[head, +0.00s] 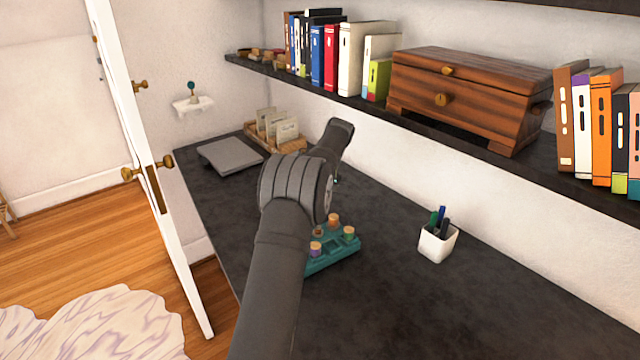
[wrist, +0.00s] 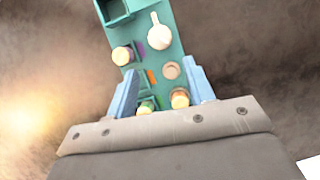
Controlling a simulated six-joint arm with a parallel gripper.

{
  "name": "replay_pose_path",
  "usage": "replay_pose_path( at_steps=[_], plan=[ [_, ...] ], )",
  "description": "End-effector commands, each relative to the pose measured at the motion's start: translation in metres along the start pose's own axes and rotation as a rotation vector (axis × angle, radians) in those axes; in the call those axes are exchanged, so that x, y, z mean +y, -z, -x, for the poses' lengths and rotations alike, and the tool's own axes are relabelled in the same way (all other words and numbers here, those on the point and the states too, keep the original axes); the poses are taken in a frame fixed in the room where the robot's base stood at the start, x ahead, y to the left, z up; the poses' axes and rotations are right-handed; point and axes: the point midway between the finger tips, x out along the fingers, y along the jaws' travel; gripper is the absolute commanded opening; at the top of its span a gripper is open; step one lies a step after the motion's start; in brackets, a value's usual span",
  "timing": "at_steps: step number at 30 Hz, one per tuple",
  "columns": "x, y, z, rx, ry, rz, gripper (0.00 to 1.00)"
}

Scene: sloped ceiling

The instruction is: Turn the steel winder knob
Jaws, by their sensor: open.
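A teal board (wrist: 180,48) lies under my gripper in the wrist view, and part of it (head: 335,262) shows on the dark desk in the head view. A pale, round piece with a narrow arm (wrist: 160,38) stands on the board; it looks like the winder knob, though its steel finish is washed out. My gripper (wrist: 161,70) is open, its two light blue fingers apart over the board. The pale piece lies beyond the fingertips in the picture. A tan disc (wrist: 172,71) shows between the fingers. The head view hides my gripper behind my arm.
Several cork-topped pegs stand on the board, including an orange one (head: 333,220) and a purple one (head: 316,249). A white pen cup (head: 438,243) stands to the right. A grey flat slab (head: 230,155) and a wooden card tray (head: 275,140) lie at the far end. A shelf overhangs the desk.

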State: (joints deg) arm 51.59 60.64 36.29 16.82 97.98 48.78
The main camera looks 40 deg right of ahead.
Motion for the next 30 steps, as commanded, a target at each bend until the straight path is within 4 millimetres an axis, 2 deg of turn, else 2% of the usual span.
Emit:
replay_pose_path(
  at_steps=[4,10,15,30],
  plan=[
    [0.0,0.001,0.029,0.001,0.002,0.0,0.48],
    [0.0,0.001,0.05,0.001,0.002,0.0,0.48],
    [0.0,0.001,0.056,0.0,0.0,0.0,0.48],
    [0.0,0.0,0.056,0.0,0.0,0.0,0.48]
  ],
)
